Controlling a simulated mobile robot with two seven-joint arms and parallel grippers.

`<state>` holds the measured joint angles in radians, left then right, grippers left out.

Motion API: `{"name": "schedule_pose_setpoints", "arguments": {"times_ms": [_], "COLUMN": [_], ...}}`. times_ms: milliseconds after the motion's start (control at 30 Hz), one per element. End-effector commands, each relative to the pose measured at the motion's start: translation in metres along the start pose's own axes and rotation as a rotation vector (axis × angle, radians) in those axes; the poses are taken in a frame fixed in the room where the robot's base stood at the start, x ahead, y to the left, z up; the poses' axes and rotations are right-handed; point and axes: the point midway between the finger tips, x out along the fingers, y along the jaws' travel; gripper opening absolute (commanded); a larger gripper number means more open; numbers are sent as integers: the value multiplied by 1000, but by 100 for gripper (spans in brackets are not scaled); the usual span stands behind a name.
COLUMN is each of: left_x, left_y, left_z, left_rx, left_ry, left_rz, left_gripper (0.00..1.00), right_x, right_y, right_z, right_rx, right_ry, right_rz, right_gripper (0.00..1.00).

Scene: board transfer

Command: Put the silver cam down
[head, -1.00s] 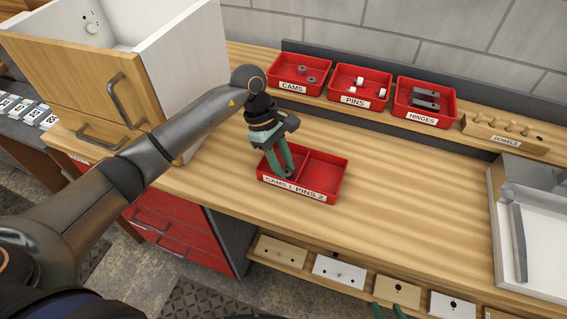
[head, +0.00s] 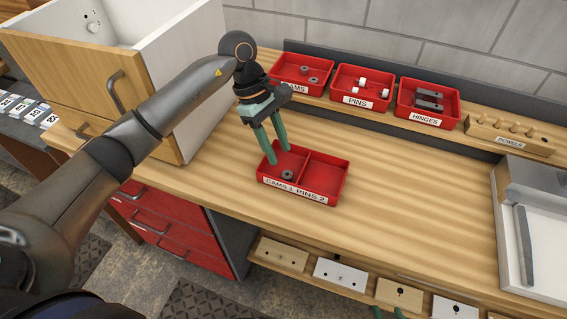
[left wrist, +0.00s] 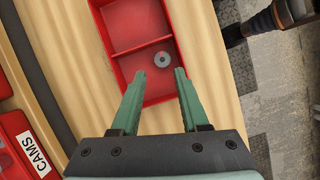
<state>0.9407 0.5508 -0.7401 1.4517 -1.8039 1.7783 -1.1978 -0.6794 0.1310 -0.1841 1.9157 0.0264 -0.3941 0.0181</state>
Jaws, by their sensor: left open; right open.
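The silver cam (head: 288,175) is a small grey disc with a centre hole. It lies flat in the left compartment of the red two-compartment tray (head: 327,199), whose label reads CAMS 1 PINS 2. In the left wrist view the cam (left wrist: 162,59) lies on the tray floor near a wall, beyond my fingertips. My left gripper (head: 277,154) is open and empty, with its green fingers above the left compartment and apart from the cam. My right gripper (head: 388,312) shows only as green fingertips at the bottom edge of the head view.
Red bins of cams (head: 303,88), pins (head: 336,97) and hinges (head: 402,118) stand on the back shelf beside a dowel block (head: 510,149). A wooden cabinet (head: 62,75) stands at left. The bench right of the tray is clear up to a grey metal fixture (head: 535,240).

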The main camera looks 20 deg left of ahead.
Motion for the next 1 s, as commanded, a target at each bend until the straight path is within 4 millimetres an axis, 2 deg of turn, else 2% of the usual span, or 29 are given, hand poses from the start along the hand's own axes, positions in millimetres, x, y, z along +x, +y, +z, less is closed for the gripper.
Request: {"name": "schedule_pose_setpoints", "arguments": {"times_ms": [100, 333, 500, 1000], "left_x": [-26, -57, -63, -62], "left_y": [1, 0, 0, 0], "left_z": [-1, 0, 0, 0], "left_rx": [-1, -1, -1, -1], "left_ry": [2, 0, -1, -1], "left_rz": [4, 1, -1, -1], "left_gripper": [45, 45, 45, 45], "right_x": [4, 7, 7, 7], "right_y": [0, 1, 1, 1], "right_z": [5, 8, 8, 8], "right_rx": [0, 0, 0, -1], "right_ry": [-1, -1, -2, -1], "right_rz": [0, 0, 0, 0], "right_gripper": [50, 50, 50, 50]}}
